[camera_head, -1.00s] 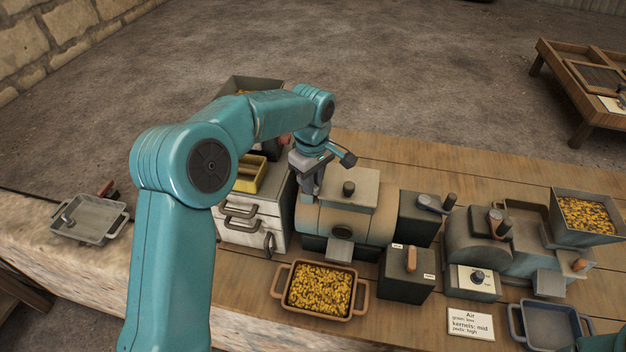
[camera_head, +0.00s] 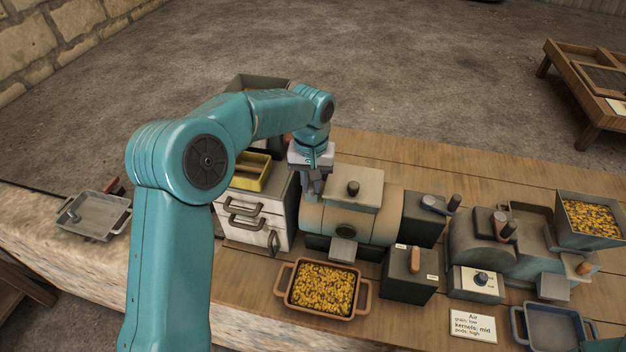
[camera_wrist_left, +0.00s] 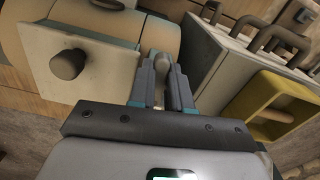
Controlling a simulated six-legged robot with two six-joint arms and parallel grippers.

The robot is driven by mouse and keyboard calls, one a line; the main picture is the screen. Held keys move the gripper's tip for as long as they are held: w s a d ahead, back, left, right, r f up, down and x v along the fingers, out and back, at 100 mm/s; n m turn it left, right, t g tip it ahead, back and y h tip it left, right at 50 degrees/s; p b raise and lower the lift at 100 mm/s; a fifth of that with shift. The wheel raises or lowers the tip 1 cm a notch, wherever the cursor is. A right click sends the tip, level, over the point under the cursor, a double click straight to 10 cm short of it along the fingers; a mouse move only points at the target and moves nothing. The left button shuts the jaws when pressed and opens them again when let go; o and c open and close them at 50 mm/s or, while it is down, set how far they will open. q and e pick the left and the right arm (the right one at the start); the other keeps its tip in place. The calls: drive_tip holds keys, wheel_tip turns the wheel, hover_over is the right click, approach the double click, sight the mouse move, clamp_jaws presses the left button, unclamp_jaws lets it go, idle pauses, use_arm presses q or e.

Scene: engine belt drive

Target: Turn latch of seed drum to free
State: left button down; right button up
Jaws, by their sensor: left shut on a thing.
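The seed drum (camera_head: 385,222) is a tan and grey cylinder with a flat pale lid and a dark knob (camera_head: 353,188) on top. My left gripper (camera_head: 314,190) is at the drum's left end, beside the lid. In the left wrist view its two fingers (camera_wrist_left: 163,85) are shut on a small grey rounded handle (camera_wrist_left: 162,62), which I take to be the latch. The lid (camera_wrist_left: 85,65) with its knob lies just left of the fingers there. The latch is hidden behind the gripper in the head view. My right gripper is not in view.
A white drawer cabinet (camera_head: 246,222) with a yellow tray (camera_head: 251,172) stands close left of the drum. A tray of yellow seeds (camera_head: 322,288) sits in front. A dark box with an orange lever (camera_head: 411,277) and another machine (camera_head: 475,240) stand to the right.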

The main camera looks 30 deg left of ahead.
sight(310, 185)
use_arm(q)
drive_tip(key=shift+s+f+m, duration=0.15)
drive_tip(key=shift+f+m, duration=0.05)
drive_tip(key=shift+m, duration=0.7)
drive_tip(key=c, duration=1.1)
unclamp_jaws()
drive_tip(key=shift+o, duration=0.2)
drive_tip(key=shift+a, duration=0.1)
drive_tip(key=shift+r, duration=0.15)
wheel_tip(310, 185, up, 16)
drive_tip(key=shift+p, duration=0.35)
